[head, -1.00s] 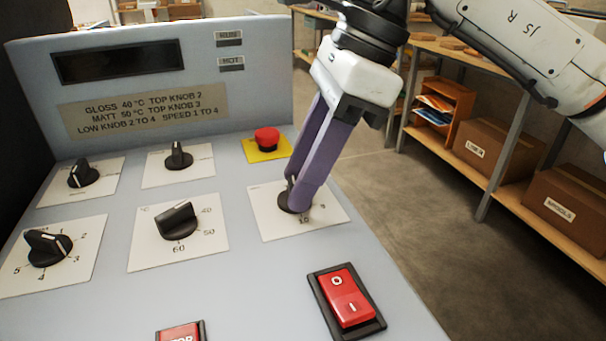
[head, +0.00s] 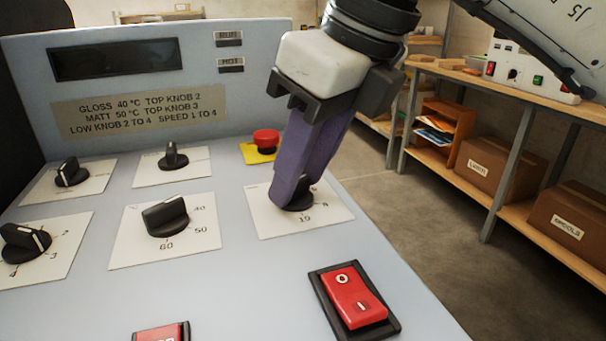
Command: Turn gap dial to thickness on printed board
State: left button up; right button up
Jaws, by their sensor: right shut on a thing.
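The black dial (head: 299,206) sits on a white scale plate (head: 262,217) at the right of the grey-blue control panel. Marks 10 and another number show at its front edge. My right gripper (head: 288,196), with purple fingers, comes down from above and is shut on this dial, hiding most of it and its pointer. The printed board (head: 140,108) on the upright panel reads gloss 40 °C top knob 2, matt 50 °C top knob 3, low knob 2 to 4, speed 1 to 4. My left gripper is not in view.
Other black knobs, such as the temperature knob (head: 166,217), stand left of the gripper. A red emergency button (head: 264,140) is just behind it. A red rocker switch (head: 354,298) lies in front. Shelves with boxes (head: 488,167) stand at the right.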

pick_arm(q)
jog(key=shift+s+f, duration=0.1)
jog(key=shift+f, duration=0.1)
pick_arm(e)
jog(key=shift+m, duration=0.4)
jog(key=o, duration=1.1)
jog(key=shift+c, duration=0.2)
pick_arm(q)
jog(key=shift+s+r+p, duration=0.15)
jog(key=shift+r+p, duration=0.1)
jog(key=shift+p, duration=0.45)
pick_arm(e)
jog(key=v, duration=1)
jog(key=shift+s+r, duration=0.15)
jog(key=shift+r, duration=0.05)
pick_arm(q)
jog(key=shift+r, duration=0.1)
pick_arm(e)
jog(key=shift+a, duration=0.1)
